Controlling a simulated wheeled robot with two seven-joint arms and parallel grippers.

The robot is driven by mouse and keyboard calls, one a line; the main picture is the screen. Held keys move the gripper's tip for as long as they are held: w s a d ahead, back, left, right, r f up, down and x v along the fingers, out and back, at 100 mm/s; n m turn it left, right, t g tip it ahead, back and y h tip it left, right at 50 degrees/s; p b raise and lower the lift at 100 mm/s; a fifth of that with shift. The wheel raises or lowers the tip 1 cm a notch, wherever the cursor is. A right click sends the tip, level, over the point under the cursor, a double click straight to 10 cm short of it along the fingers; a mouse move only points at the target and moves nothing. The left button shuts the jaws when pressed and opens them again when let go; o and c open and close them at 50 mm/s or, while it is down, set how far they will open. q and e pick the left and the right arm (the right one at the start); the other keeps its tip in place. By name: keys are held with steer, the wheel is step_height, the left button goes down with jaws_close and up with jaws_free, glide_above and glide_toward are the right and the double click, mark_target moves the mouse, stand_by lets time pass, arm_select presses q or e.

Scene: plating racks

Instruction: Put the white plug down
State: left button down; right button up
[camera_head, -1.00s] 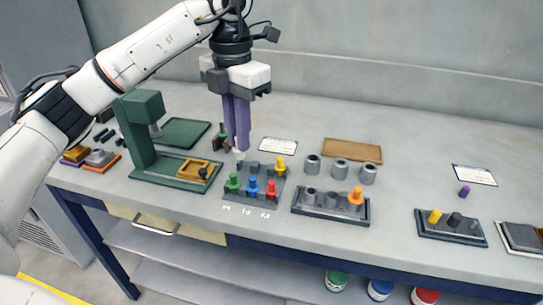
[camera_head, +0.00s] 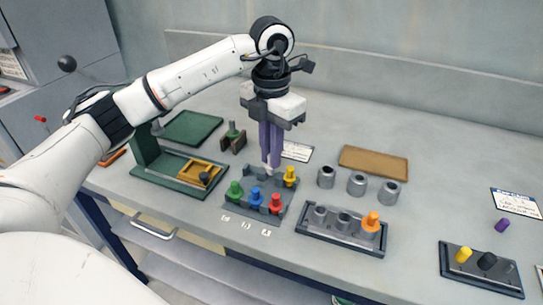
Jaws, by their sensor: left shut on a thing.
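My left gripper (camera_head: 269,165) has long purple fingers pointing straight down and is shut. A small pale tip, the white plug (camera_head: 267,171), shows at the fingertips, mostly hidden by them. The fingertips are at the back row of a grey rack (camera_head: 234,208), just left of a yellow plug (camera_head: 290,176). Whether the white plug touches the rack I cannot tell. Green (camera_head: 235,190), blue (camera_head: 255,196) and red (camera_head: 275,203) plugs stand in the rack's front row. My right gripper is not in view.
A second grey rack (camera_head: 341,246) with an orange plug (camera_head: 371,221) stands to the right. Three grey cylinders (camera_head: 357,184) and a brown board (camera_head: 374,161) lie behind it. A green press (camera_head: 147,157) stands left.

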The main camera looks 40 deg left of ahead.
arm_select(q)
steer(key=shift+f, duration=0.6)
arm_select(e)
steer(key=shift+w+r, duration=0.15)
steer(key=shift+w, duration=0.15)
arm_select(q)
steer(key=shift+f+b, duration=0.3)
steer(key=shift+f, duration=0.25)
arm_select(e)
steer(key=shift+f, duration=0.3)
arm_select(q)
steer(key=c, duration=1.8)
jaws_free()
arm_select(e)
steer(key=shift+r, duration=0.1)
arm_select(q)
steer(key=shift+r, duration=0.15)
steer(key=shift+r+p, duration=0.25)
steer(key=shift+p, duration=0.05)
step_height(320, 180, up, 12)
steer(key=p, duration=0.1)
steer(key=shift+r, duration=0.2)
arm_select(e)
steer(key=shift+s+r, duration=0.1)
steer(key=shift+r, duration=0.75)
